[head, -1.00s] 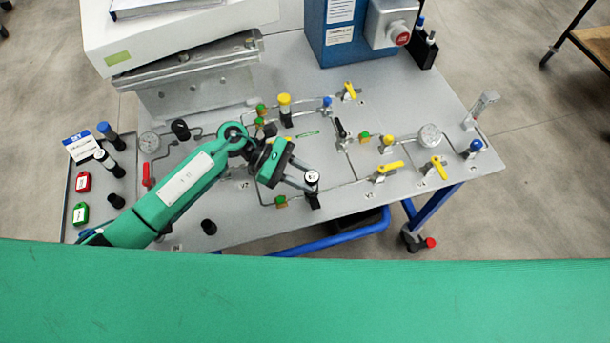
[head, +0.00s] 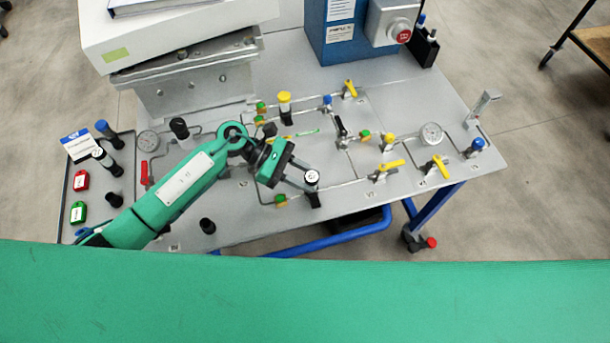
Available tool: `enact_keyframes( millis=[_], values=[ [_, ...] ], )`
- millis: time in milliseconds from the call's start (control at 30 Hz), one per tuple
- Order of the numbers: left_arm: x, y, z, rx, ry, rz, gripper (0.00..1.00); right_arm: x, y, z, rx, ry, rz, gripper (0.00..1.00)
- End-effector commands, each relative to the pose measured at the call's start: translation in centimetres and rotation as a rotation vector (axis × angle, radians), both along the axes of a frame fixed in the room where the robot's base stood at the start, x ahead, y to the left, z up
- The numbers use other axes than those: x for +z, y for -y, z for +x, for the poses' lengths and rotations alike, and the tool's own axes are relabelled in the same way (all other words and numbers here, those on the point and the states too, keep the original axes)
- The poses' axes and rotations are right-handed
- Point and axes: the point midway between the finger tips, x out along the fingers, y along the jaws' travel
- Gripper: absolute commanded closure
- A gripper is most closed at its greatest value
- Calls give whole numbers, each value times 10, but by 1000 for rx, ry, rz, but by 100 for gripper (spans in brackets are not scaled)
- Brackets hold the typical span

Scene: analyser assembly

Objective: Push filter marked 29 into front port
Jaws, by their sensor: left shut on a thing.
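My left gripper (head: 303,184) is shut on a filter with a round white, marked top (head: 312,176), near the front edge of the panel. The mark is too small to read. A black cylindrical part (head: 315,200) shows directly below the white top. I cannot tell whether it is the filter's body or the front port, nor how deep the filter sits. Another white-topped part (head: 98,153) stands in the tray at the left. My right gripper does not show.
The grey panel (head: 230,205) carries thin pipes, yellow-handled valves (head: 391,165), gauges (head: 431,134) and black posts (head: 207,226) (head: 179,128). A blue box (head: 340,35) stands at the back. Red (head: 81,180) and green (head: 78,212) tags lie in the left tray.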

Motion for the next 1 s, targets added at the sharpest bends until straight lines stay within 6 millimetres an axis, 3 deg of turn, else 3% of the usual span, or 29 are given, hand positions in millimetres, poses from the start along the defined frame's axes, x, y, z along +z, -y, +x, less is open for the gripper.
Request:
enact_keyframes(
  millis=[333, 367, 500, 800, 1000],
  values=[
    [-2, 0, 0, 0, -1, 1, 100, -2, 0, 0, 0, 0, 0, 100],
    [-2, 0, 0, -1, -1, 1, 67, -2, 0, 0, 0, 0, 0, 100],
    [-2, 0, 0, 0, -1, 1, 44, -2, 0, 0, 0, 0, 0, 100],
    [-2, -2, 0, 0, -1, 1, 44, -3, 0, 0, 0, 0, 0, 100],
    [4, -24, 8, 1, 3, 4, 44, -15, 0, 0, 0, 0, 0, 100]
  ],
)
